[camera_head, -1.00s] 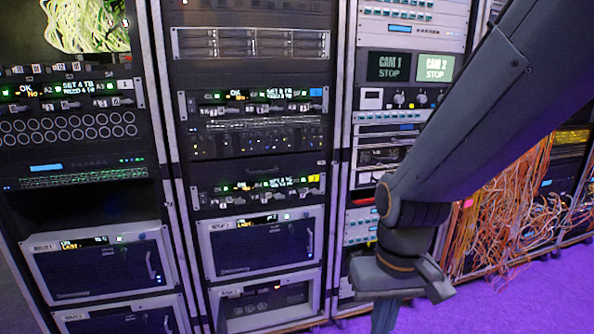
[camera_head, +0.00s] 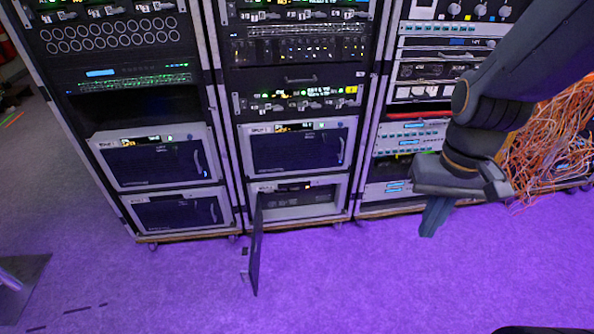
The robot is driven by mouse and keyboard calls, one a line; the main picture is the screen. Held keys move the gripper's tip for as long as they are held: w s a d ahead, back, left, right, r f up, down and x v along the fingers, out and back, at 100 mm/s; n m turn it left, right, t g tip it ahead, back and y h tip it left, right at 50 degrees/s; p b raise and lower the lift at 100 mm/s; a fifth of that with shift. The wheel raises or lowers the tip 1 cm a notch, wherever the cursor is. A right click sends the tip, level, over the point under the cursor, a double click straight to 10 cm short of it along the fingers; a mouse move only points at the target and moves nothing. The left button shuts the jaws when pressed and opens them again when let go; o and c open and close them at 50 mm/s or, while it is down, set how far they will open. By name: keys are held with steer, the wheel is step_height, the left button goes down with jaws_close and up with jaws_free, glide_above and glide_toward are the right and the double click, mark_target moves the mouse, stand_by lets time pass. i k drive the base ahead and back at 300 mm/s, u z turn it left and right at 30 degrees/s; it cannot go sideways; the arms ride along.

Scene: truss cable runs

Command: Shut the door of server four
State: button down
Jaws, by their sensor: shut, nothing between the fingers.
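The bottom server (camera_head: 295,206) in the middle rack has its door (camera_head: 257,245) swung open. The door hangs from the server's left side and sticks out toward me, seen nearly edge-on, with its handle near the outer end. The server's front opening is bare. Its number is too small to read for sure. My gripper (camera_head: 430,225) is shut and empty, pointing down in front of the right rack, well to the right of the open door and apart from it.
Closed servers stand above it (camera_head: 298,150) and in the left rack (camera_head: 155,158) (camera_head: 180,210). Orange cables (camera_head: 550,145) hang at the right. The purple floor (camera_head: 340,280) before the middle rack is clear except for the door. A dark flat object (camera_head: 20,285) lies at lower left.

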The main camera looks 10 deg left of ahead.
mark_target(254, 270)
steer(key=z, duration=2.5)
steer(key=k, duration=1.6)
steer(key=u, duration=2.55)
